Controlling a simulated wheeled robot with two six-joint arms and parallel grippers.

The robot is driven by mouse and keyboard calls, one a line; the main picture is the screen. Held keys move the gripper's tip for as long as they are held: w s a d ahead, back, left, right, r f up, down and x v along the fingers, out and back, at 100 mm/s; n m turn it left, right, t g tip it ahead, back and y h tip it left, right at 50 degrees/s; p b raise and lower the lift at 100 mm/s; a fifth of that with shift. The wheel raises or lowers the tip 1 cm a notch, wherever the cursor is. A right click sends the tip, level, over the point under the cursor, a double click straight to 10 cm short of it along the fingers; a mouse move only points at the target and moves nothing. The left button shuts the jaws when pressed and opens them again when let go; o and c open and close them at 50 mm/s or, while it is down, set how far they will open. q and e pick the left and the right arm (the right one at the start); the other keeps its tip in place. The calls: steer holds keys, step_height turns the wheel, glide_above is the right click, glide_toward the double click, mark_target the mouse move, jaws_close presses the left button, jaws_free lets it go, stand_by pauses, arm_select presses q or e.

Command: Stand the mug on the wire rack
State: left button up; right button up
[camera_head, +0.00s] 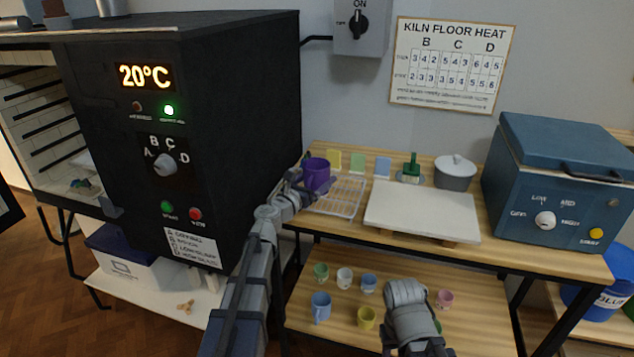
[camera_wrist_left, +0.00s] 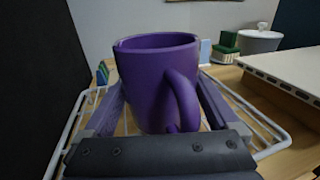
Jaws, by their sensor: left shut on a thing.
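The purple mug (camera_head: 316,173) is upright in my left gripper (camera_head: 308,184), at the left end of the wooden table. In the left wrist view the mug (camera_wrist_left: 158,82) sits between the two fingers (camera_wrist_left: 160,118), its handle facing the camera. The white wire rack (camera_head: 343,196) is below and around the mug; its wires also show in the left wrist view (camera_wrist_left: 262,130). I cannot tell whether the mug's base touches the rack. My right arm comes in low at the front of the table; its gripper's fingertips are not visible.
A white slab (camera_head: 422,210) lies right of the rack. Small coloured tiles (camera_head: 357,162), a green-handled tool (camera_head: 411,168) and a lidded grey pot (camera_head: 455,171) stand behind. The black kiln (camera_head: 190,130) is close on the left. Several small cups stand on the lower shelf (camera_head: 400,285).

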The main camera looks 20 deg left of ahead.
arm_select(q)
steer(key=shift+f, duration=0.1)
steer(key=shift+f+b, duration=0.15)
steer(key=shift+b, duration=0.15)
steer(key=o, duration=1.3)
steer(key=shift+r, duration=0.25)
steer(key=shift+s+a+p, duration=0.1)
steer(key=shift+s+p, duration=0.1)
steer(key=shift+p, duration=0.1)
steer(key=v, duration=1.1)
steer(key=shift+s, duration=0.3)
